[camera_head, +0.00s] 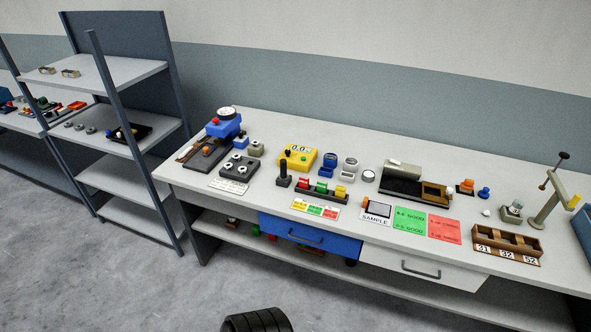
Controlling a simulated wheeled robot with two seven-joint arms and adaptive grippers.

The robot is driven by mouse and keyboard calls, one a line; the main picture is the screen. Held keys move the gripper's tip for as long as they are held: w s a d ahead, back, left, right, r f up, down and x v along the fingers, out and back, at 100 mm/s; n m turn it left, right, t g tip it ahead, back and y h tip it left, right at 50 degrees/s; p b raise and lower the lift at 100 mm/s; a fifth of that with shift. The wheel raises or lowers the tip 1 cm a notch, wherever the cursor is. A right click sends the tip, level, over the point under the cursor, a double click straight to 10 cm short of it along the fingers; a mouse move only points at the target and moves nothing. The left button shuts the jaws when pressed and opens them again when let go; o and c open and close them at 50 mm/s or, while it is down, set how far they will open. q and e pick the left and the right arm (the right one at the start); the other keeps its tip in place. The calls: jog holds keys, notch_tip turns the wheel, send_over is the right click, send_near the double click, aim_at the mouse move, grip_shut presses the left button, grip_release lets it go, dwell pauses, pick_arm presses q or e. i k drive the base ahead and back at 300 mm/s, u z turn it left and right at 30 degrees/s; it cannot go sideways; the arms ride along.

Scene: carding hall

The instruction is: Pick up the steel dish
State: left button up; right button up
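A small round pale grey item (368,176) lies on the workbench between the blue-and-white cups and the dark box; it may be the steel dish, but it is too small to be sure. Several small round grey pieces (79,127) lie on a shelf at the left and could also be metal. Neither of my grippers is in view. A black ribbed part at the bottom edge seems to be mine.
The long workbench (300,120) carries a blue gauge stand (224,124), a yellow meter (298,157), a dark box (402,184), green (409,220) and red cards (444,229), and a numbered wooden tray (507,240). A shelf rack (122,70) stands left. The floor in front is clear.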

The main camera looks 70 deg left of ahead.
aim_at(368, 176)
jog(key=u, duration=2.05)
